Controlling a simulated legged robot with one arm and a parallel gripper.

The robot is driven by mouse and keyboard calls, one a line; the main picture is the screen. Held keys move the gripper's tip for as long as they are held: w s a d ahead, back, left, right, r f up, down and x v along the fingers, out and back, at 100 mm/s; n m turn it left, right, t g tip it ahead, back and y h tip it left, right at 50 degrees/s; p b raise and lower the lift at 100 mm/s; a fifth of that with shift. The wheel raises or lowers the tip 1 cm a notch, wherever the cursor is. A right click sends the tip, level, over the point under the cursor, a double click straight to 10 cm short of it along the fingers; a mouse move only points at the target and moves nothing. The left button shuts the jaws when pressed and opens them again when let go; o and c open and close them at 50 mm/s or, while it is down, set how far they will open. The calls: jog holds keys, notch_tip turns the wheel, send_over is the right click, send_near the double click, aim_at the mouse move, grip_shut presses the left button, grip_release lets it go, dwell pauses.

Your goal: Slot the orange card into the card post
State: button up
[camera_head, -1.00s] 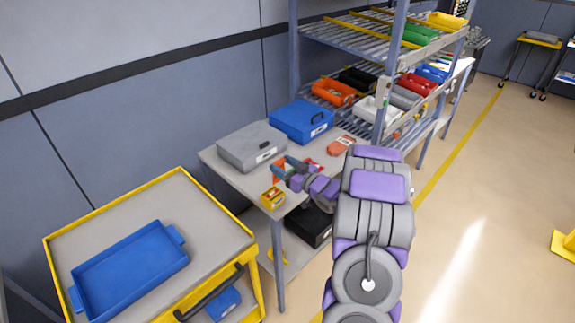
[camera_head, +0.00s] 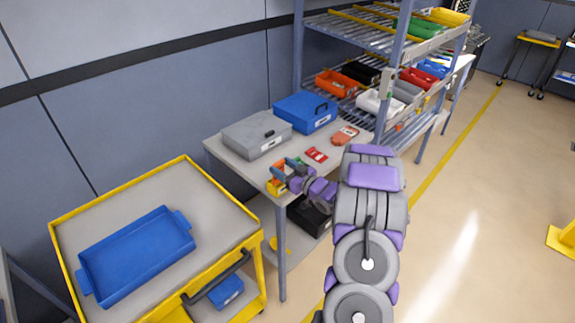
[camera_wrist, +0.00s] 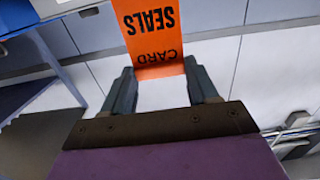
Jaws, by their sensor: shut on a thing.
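The orange card (camera_wrist: 148,30) is between my gripper's fingers (camera_wrist: 162,82) in the wrist view, with "SEALS" and "CARD" reading upside down. It sticks out beyond the fingertips. In the head view my gripper (camera_head: 290,170) is at the near left corner of the table, and a small part of the orange card (camera_head: 277,172) shows beside it. A small yellow block (camera_head: 276,187) at that corner is partly hidden behind my gripper. I cannot tell whether it is the card post, or whether the card touches it.
A grey case (camera_head: 250,138) and a blue case (camera_head: 306,111) stand behind on the table (camera_head: 232,160). A red item (camera_head: 316,154) and an orange-red item (camera_head: 345,135) lie to the right. A yellow-edged cart (camera_head: 80,220) with a blue tray (camera_head: 135,256) is at left.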

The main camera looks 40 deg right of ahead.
jog(key=shift+a+f, duration=0.1)
jog(key=shift+a, duration=0.3)
jog(key=shift+d+p, duration=0.45)
jog(key=shift+d, duration=0.75)
jog(key=shift+d+f, duration=0.15)
jog(key=shift+d, duration=0.5)
dwell(0.7)
jog(key=shift+a, duration=0.1)
